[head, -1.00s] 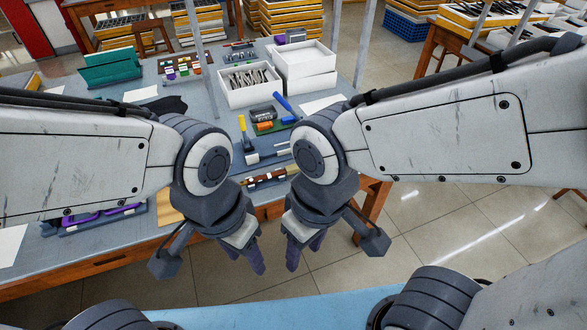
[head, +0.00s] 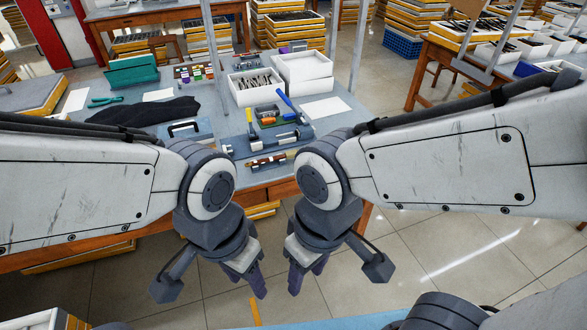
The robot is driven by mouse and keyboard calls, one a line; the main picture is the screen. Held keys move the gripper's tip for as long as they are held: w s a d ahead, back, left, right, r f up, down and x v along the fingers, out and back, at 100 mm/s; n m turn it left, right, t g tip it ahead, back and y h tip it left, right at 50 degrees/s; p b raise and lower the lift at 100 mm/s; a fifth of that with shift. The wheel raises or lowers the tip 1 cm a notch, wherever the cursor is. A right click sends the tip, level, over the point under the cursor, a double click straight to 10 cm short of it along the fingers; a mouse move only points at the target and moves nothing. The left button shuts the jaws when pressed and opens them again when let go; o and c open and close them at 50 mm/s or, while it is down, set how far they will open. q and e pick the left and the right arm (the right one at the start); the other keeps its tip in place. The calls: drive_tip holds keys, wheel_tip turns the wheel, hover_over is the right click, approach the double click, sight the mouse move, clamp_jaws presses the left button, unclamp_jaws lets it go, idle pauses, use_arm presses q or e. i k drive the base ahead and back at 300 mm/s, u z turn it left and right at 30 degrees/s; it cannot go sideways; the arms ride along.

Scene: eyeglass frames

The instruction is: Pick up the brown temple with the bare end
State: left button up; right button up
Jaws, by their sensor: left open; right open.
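A small brown piece (head: 266,160) lies in a low holder at the front of the workbench (head: 215,107), behind and between my two wrists in the head view. It is too small to tell whether it is a temple or has a bare end. My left gripper (head: 251,272) and my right gripper (head: 303,272) hang side by side in front of the bench, well apart from the brown piece. Both are open, and I see nothing held in them.
A white tray of dark pieces (head: 256,86), stacked white trays (head: 304,75), a blue-handled tool (head: 286,101), a dark cloth (head: 140,112) and a teal case (head: 131,70) are on the bench. Floor (head: 440,245) is clear at right.

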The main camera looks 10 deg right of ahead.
sight(262, 161)
drive_tip(key=z, duration=0.8)
drive_tip(key=i, duration=1.15)
drive_tip(key=u, duration=0.65)
drive_tip(key=i, duration=0.55)
drive_tip(key=u, duration=0.05)
drive_tip(key=k, duration=1.25)
drive_tip(key=u, duration=0.05)
drive_tip(key=i, duration=0.65)
